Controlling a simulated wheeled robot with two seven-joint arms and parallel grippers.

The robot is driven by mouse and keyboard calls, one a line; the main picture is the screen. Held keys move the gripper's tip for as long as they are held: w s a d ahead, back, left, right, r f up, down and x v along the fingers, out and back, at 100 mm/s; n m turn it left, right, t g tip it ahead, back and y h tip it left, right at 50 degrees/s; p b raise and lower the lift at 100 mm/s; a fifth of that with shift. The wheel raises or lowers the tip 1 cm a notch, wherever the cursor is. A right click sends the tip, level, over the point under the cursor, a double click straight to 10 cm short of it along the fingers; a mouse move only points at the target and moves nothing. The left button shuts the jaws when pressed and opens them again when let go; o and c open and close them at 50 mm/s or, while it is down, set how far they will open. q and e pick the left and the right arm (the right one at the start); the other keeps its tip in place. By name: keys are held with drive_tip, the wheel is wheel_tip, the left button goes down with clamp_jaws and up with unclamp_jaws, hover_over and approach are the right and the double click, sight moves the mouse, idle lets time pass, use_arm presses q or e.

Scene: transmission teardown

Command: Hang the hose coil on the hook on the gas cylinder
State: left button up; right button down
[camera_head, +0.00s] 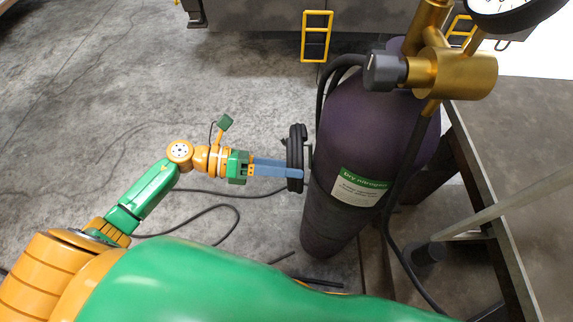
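The black hose coil (295,146) stands upright, seen nearly edge-on, close to the left side of the purple gas cylinder (345,115). My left gripper (300,173) reaches in from the left, and its blue fingers cross the lower part of the coil. They look closed on it, though the two fingers overlap in this view. A pale strip shows between the coil and the cylinder. The hook cannot be made out, and I cannot tell whether the coil bears on it. My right gripper is not in view.
A brass valve (455,75) with a dark knob and a gauge tops the cylinder. A black hose runs down its right side. A metal frame (490,205) stands at the right. Dark cables (215,207) lie on the concrete floor, which is open at the left.

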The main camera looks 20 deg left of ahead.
use_arm(q)
drive_tip(key=w+a+n+t+y, duration=0.1)
drive_tip(key=w+a+n+t, duration=0.2)
drive_tip(key=a+n+t, duration=0.35)
drive_tip(key=a+f+n+t+y+p, duration=0.1)
drive_tip(key=a+f+n+y, duration=0.4)
drive_tip(key=f+n, duration=0.3)
drive_tip(key=a+f+n+t+y, duration=0.2)
drive_tip(key=a+f+n+y, duration=0.35)
drive_tip(key=n, duration=0.55)
drive_tip(key=s+f+n+g+y+p, duration=0.1)
drive_tip(key=s+f+n+g+y, duration=0.2)
drive_tip(key=s+f+n+g, duration=0.7)
drive_tip(key=s+d+f+n+g, duration=0.1)
drive_tip(key=s+d+f, duration=0.1)
drive_tip(key=s, duration=0.4)
drive_tip(key=s+d+f+n, duration=0.1)
drive_tip(key=s+d+f, duration=0.1)
drive_tip(key=s+f, duration=0.3)
drive_tip(key=s+d+f+n+g+p, duration=0.1)
drive_tip(key=s+d+f+n, duration=0.1)
drive_tip(key=s, duration=0.6)
drive_tip(key=shift+s+d+f+g, duration=0.3)
drive_tip(key=shift+d+f, duration=0.2)
drive_tip(key=shift+f, duration=0.25)
